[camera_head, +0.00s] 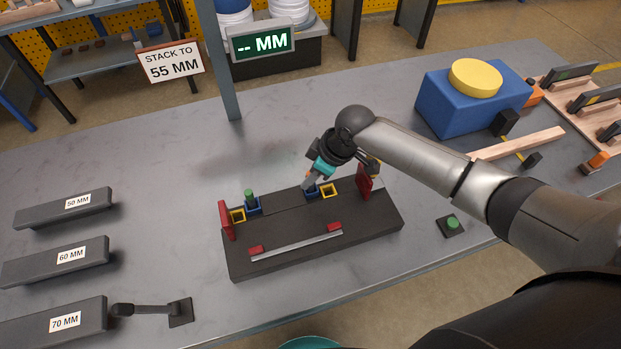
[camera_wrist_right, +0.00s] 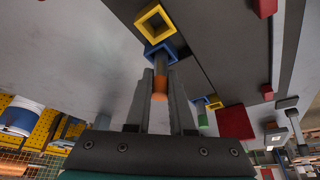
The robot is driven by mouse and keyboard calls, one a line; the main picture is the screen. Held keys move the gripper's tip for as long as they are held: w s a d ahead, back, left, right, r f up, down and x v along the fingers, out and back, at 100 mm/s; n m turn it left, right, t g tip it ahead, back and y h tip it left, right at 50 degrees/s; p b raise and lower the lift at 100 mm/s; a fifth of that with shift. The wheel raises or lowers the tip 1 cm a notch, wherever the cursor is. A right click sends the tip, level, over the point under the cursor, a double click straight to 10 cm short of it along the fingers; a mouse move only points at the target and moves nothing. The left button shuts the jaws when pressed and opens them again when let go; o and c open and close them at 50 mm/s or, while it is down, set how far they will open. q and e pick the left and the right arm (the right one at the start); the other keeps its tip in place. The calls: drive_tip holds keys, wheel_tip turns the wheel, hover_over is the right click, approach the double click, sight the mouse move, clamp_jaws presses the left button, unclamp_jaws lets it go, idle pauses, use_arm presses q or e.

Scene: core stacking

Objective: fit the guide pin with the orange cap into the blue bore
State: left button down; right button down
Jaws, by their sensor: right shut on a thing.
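The guide pin with the orange cap (camera_wrist_right: 160,88) is between the fingers of my right gripper (camera_wrist_right: 162,76), which is shut on it. The pin's grey shaft points at the blue bore (camera_wrist_right: 160,50); its tip is at the bore's opening, but I cannot tell how far in it is. In the head view my right gripper (camera_head: 311,183) is right over the blue bore (camera_head: 312,194) on the right part of the dark fixture (camera_head: 300,212), hiding most of the pin. My left gripper is not in view.
A yellow bore (camera_head: 330,190) sits beside the blue one. A green-capped pin (camera_head: 249,195) stands in the left blue bore. Red end plates (camera_head: 226,221) flank the fixture. Grey gauge blocks (camera_head: 60,258) lie left; a blue box (camera_head: 455,103) stands back right.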

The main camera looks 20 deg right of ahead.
drive_tip(key=shift+f, duration=0.2)
drive_tip(key=shift+f, duration=0.15)
drive_tip(key=c, duration=0.8)
unclamp_jaws()
drive_tip(key=shift+d+r, duration=0.1)
drive_tip(key=shift+r, duration=0.25)
drive_tip(key=p+v, duration=0.2)
drive_tip(key=v, duration=0.9)
drive_tip(key=shift+s+d+r+p, duration=0.1)
drive_tip(key=shift+s+r+p, duration=0.05)
drive_tip(key=shift+r+p, duration=0.15)
drive_tip(key=shift+f, duration=0.1)
